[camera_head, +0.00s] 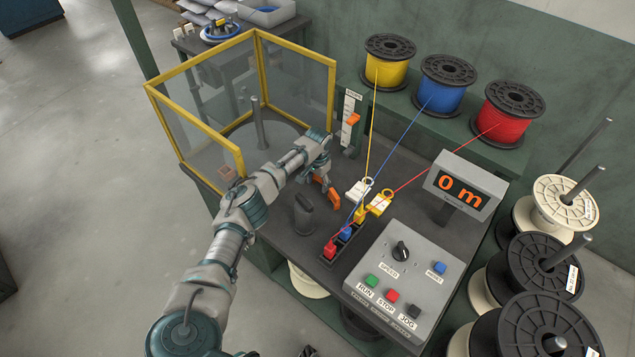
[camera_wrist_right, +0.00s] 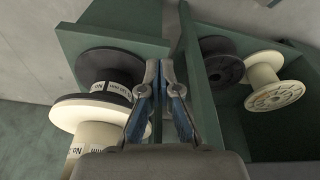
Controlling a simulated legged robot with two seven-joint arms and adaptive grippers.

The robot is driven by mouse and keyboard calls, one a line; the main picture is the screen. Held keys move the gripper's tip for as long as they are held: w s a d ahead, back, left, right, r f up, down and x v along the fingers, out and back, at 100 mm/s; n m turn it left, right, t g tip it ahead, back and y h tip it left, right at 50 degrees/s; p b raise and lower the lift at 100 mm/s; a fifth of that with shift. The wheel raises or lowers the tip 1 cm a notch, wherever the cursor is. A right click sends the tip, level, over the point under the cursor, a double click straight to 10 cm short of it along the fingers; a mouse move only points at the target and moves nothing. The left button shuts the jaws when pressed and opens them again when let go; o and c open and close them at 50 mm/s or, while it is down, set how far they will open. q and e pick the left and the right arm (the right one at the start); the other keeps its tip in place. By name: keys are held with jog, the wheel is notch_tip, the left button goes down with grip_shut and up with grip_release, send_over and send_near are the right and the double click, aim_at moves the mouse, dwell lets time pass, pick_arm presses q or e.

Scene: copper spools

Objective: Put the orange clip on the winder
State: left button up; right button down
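The orange clip (camera_head: 334,198) is on or just above the dark table top, left of the white and yellow connectors. The winder (camera_head: 260,125), with an upright grey post and a round base, stands behind the yellow-framed clear guard.
The guard (camera_head: 209,146) encloses the winder's front and side. Blue (camera_head: 439,97), yellow (camera_head: 386,72) and red (camera_head: 504,124) spools feed wires across the table. A black handle (camera_head: 304,214) stands near the clip. A control box (camera_head: 395,275) and length display (camera_head: 464,188) stand right.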

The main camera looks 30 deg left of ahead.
pick_arm(q)
jog(key=shift+w+d+r, duration=0.15)
jog(key=shift+d+r, duration=0.1)
jog(key=shift+d, duration=0.5)
jog(key=shift+d+r, duration=0.1)
jog(key=shift+d, duration=0.1)
jog(key=shift+r, duration=0.15)
notch_tip(320, 180, up, 12)
jog(key=p, duration=0.3)
pick_arm(e)
notch_tip(320, 180, down, 8)
jog(key=d, duration=0.1)
jog(key=shift+f, duration=0.25)
